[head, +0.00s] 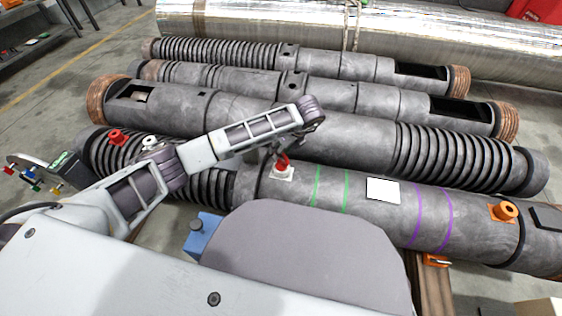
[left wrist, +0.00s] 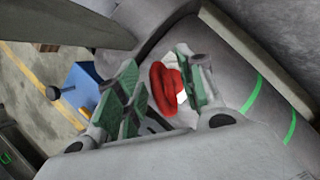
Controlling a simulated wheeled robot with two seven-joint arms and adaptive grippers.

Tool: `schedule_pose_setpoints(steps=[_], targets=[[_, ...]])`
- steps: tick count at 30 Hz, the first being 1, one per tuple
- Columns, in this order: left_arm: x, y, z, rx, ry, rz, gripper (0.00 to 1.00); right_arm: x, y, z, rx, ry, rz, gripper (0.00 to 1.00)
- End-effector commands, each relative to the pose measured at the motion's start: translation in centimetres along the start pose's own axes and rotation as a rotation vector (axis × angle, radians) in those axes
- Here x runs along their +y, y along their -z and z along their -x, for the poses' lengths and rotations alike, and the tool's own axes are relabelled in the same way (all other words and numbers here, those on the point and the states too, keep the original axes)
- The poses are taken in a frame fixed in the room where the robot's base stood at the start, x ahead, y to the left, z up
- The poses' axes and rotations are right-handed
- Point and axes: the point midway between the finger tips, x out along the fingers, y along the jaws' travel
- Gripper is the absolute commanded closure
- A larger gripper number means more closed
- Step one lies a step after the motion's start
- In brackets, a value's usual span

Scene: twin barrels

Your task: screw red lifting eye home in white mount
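The red lifting eye (head: 283,161) stands in the white mount (head: 283,174) on the nearest barrel (head: 385,215), left of the green stripes. In the left wrist view the red eye (left wrist: 167,88) lies between the green-padded fingers of my left gripper (left wrist: 160,95). The right finger is close beside the eye, and a gap shows on the left, so the gripper looks open around it. Only a little of the white mount (left wrist: 183,100) shows there. In the head view my left forearm reaches over the barrel and its fingers are hard to make out. My right gripper is not in view.
More dark barrels (head: 340,140) lie parallel behind. An orange eye (head: 505,210) sits at the right of the nearest barrel. A red piece (head: 117,137) and a white piece (head: 150,142) stand at left. A blue box (head: 200,237) stands in front.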

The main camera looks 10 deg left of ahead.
Motion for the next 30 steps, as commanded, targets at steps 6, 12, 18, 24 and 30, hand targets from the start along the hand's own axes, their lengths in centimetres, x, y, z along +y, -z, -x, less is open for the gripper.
schedule_pose_setpoints(steps=[6,12,18,24,30], targets=[[-0.1,0.3,-0.8,0.0,-0.001,0.0,0.61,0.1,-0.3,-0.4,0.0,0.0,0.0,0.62],[-0.2,0.6,-1.5,0.0,-0.001,0.0,0.61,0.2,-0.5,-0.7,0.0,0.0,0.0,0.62],[-0.3,0.9,-2.1,0.0,-0.001,-0.001,0.61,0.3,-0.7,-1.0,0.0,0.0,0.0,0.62],[-0.4,1.1,-2.5,0.0,-0.001,-0.001,0.61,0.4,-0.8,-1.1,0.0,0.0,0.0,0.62],[-0.4,1.0,-2.5,0.0,0.0,0.0,0.61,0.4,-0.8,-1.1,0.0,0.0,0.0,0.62]])
